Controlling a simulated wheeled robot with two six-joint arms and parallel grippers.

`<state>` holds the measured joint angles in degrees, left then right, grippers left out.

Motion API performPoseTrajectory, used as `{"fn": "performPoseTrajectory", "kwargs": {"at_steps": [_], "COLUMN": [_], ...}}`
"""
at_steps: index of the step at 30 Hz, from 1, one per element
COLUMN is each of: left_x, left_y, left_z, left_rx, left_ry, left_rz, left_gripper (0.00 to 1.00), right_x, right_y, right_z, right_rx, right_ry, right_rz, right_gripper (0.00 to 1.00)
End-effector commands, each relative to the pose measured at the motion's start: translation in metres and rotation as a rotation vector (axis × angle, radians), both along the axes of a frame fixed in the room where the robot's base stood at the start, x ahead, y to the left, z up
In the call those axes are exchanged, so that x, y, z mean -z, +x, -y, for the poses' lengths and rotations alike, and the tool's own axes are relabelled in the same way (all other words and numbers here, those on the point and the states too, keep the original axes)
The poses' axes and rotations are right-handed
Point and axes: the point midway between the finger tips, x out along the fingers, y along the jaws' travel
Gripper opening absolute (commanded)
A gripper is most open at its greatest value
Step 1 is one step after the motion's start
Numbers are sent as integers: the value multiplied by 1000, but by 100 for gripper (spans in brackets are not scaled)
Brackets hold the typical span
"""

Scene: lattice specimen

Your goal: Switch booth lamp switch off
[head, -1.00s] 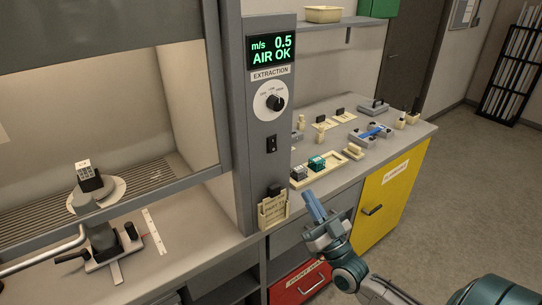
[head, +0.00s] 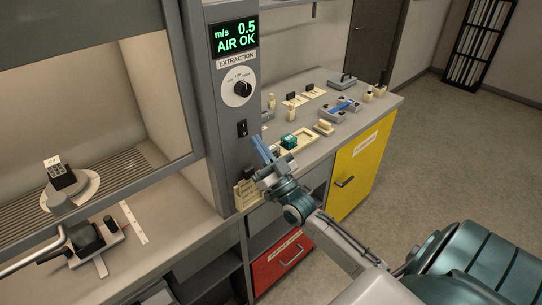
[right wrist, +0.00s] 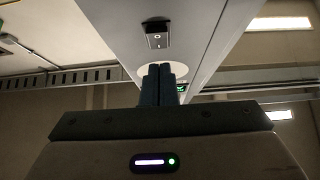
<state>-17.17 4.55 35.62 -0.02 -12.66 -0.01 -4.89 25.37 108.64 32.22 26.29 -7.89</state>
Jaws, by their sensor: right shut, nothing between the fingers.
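The lamp switch is a small black rocker (head: 242,128) on the grey booth post (head: 228,88), below the extraction dial (head: 238,87). It also shows in the right wrist view (right wrist: 157,38), above the fingertips, with white marks on it; which way it is tipped I cannot tell. My right gripper (head: 259,143) is shut and empty, its blue fingers pointing up and left at the post, just below and right of the switch. In the right wrist view the closed fingers (right wrist: 161,72) are apart from the switch. My left gripper is not in view.
The display (head: 234,36) reads 0.5 m/s, AIR OK. The counter right of the post holds a tray (head: 304,143) and small items. A yellow cabinet door (head: 356,170) and red drawer (head: 283,258) are below. The hood with a turntable (head: 75,199) is left.

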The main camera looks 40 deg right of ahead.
Motion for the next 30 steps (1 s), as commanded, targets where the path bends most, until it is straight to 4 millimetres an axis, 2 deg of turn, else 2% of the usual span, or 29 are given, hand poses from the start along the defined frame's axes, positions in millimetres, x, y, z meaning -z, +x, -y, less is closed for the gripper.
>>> {"fn": "performPoseTrajectory", "kwargs": {"at_steps": [3, 8, 20, 26, 27, 30], "left_x": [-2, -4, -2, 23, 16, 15], "left_y": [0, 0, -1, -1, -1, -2], "left_z": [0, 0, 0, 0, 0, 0], "left_rx": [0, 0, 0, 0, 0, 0], "left_ry": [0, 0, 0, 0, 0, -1], "left_rz": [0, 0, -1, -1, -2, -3], "left_gripper": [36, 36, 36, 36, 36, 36], "right_x": [2, 4, 6, 14, 8, 7], "right_y": [15, 25, 27, 33, 32, 32], "right_z": [-1, -2, -2, -3, -3, -3], "right_rx": [2, 1, 0, 0, -1, -1], "right_ry": [1, 1, 0, 5, 5, 4], "right_rz": [0, 0, 1, 49, 48, 46], "right_gripper": [0, 0, 0, 0, 0, 0]}}
